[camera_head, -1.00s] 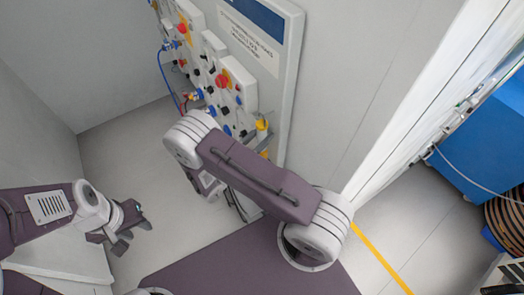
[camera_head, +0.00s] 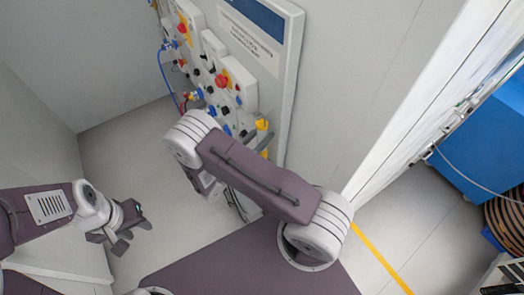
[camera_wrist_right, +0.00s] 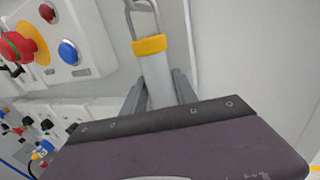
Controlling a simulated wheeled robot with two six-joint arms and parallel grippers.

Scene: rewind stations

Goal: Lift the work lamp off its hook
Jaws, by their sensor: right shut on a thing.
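The work lamp (camera_wrist_right: 158,78) shows in the right wrist view as a pale grey body with a yellow collar and a metal loop at its top. My right gripper (camera_wrist_right: 157,88) is shut on this body, with one grey finger on each side just below the collar. The loop runs out of the top of the view, so I cannot tell whether it touches the hook. In the head view my right arm hides this gripper. My left gripper (camera_head: 135,236) is open and empty over the floor at the left.
A panel (camera_head: 292,75) with red, blue and black buttons stands behind my right arm. A red button on yellow (camera_wrist_right: 18,47) is close to the lamp's left. Blue and red cables (camera_head: 170,82) hang at the panel's left. Bare floor (camera_head: 130,150) lies between the arms.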

